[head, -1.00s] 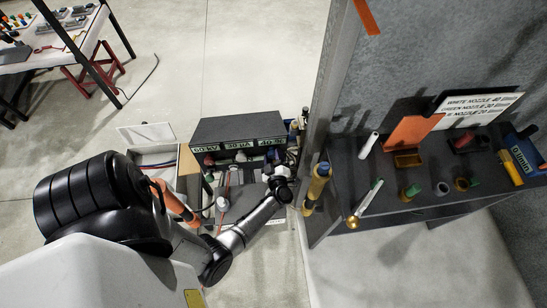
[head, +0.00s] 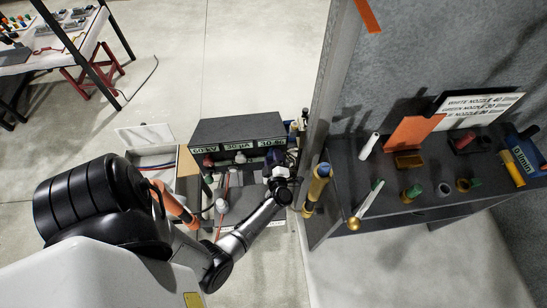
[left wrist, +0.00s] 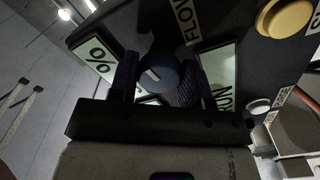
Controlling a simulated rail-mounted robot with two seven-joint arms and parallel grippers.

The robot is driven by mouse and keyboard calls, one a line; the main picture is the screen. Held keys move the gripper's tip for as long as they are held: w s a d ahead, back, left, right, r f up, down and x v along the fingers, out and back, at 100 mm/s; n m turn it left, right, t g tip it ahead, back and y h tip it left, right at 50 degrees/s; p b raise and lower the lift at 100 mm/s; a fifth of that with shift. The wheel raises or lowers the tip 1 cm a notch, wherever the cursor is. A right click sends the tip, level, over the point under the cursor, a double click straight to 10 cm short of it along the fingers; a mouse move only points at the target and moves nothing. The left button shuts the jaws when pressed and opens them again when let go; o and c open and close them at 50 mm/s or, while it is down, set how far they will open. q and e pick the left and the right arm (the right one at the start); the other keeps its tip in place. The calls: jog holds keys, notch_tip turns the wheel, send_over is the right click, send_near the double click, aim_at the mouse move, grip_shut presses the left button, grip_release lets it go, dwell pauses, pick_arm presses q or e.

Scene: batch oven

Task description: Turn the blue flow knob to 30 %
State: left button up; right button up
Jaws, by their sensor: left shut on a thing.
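The blue flow knob (left wrist: 158,74) sits between the two dark fingers of my left gripper (left wrist: 156,82) in the left wrist view. In the head view my left gripper (head: 278,166) is at the right front of the dark control unit (head: 238,130) and hides the knob. The unit's right-hand green display (head: 271,143) appears to read about 30 %, in small print. My right gripper is not in view.
A yellow round button (left wrist: 285,17) and a white button (left wrist: 259,107) are near the knob. A metal post (head: 325,95) stands close to the right of my left gripper. A dark shelf (head: 400,205) with nozzles and tools is further right.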

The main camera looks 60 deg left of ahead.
pick_arm(q)
jog(key=o, duration=0.9)
